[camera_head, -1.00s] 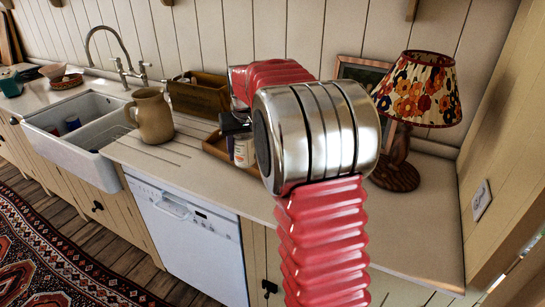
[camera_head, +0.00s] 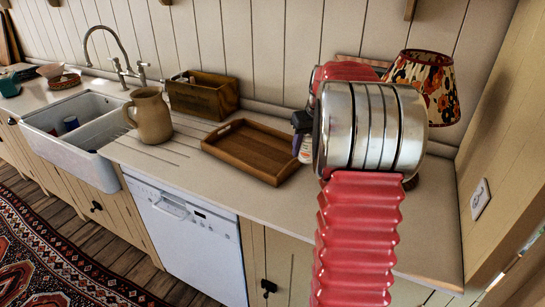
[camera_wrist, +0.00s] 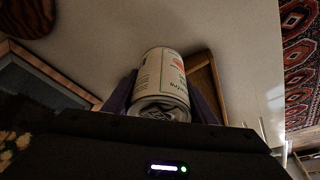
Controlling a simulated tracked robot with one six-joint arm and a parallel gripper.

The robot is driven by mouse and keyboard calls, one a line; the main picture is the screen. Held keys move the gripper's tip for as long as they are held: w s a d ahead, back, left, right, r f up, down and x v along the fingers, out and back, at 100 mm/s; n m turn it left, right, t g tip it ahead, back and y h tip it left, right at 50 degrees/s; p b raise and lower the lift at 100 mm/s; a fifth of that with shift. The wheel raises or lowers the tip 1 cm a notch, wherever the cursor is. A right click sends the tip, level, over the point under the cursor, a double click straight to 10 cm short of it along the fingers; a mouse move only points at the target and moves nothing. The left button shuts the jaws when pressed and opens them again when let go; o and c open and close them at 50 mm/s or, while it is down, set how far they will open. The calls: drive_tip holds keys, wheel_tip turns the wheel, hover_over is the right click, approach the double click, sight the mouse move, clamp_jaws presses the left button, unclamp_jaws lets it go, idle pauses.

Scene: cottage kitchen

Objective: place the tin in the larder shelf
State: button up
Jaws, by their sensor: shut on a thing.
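My arm hides much of the gripper. I do not see a larder shelf in either view.
An empty wooden tray (camera_head: 252,150) lies on the counter (camera_head: 270,203). A jug (camera_head: 149,115), a wooden crate (camera_head: 203,94) and a sink (camera_head: 75,139) are to the left. A flowered lamp (camera_head: 428,80) stands behind my arm, near the right wall and a picture frame.

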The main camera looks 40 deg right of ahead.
hover_over(303, 178)
drive_tip(key=shift+s+a+f, duration=0.1)
drive_tip(key=shift+s+f, duration=0.05)
drive_tip(key=shift+f, duration=0.9)
drive_tip(key=shift+s+f, duration=0.15)
drive_tip(key=shift+f, duration=0.85)
drive_tip(key=shift+s+a+f, duration=0.1)
drive_tip(key=shift+s+f, duration=0.05)
drive_tip(key=shift+f, duration=0.9)
drive_tip(key=shift+f, duration=1.85)
drive_tip(key=shift+f, duration=0.1)
drive_tip(key=o, duration=1.5)
drive_tip(key=shift+c, duration=0.2)
drive_tip(key=v, duration=1.2)
